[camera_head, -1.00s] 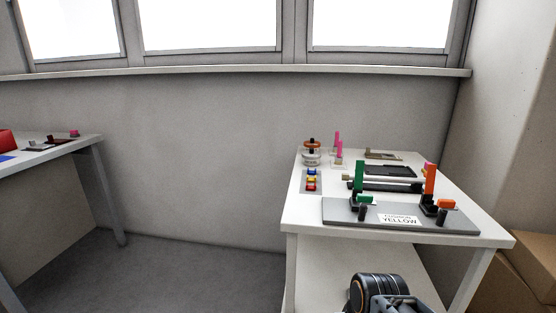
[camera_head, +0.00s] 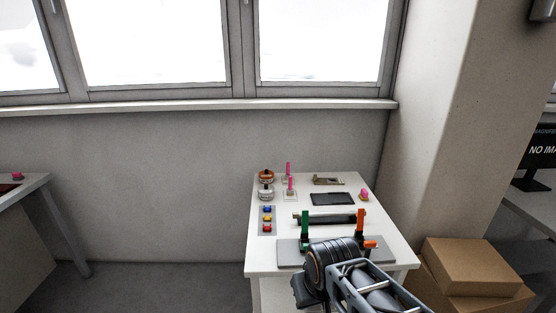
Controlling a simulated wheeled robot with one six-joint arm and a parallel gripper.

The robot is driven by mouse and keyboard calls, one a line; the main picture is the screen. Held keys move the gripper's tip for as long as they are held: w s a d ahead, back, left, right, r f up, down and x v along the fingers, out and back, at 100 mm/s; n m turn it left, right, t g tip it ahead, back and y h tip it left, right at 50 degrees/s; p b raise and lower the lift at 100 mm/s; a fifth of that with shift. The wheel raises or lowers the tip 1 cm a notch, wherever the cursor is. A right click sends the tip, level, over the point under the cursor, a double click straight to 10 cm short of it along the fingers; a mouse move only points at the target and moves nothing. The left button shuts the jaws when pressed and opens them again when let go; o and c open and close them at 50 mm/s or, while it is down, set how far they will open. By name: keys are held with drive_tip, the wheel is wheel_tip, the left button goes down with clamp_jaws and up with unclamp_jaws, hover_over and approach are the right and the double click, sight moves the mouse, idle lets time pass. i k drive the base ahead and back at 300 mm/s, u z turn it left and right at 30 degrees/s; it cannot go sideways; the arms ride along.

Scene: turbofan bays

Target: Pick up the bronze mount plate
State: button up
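A flat bronze-tan plate (camera_head: 328,181), which looks like the bronze mount plate, lies at the back of the white table (camera_head: 258,257). A small darker part shows at its left end, too small to make out. My arm comes in from the bottom right and covers the table's front part. I cannot make out any gripper fingers in this view. Nothing touches the plate.
A black tray (camera_head: 332,199) lies in front of the plate, and pink posts (camera_head: 290,184) stand to its left. A green upright (camera_head: 305,226) and an orange upright (camera_head: 361,222) stand nearer. Cardboard boxes (camera_head: 470,268) are stacked at right.

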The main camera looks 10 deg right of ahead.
sight(328, 180)
drive_tip(key=k, duration=0.5)
drive_tip(key=u, duration=1.2)
drive_tip(key=i, duration=4.8)
drive_tip(key=z, duration=4.3)
drive_tip(key=i, duration=0.4)
drive_tip(key=u, duration=0.1)
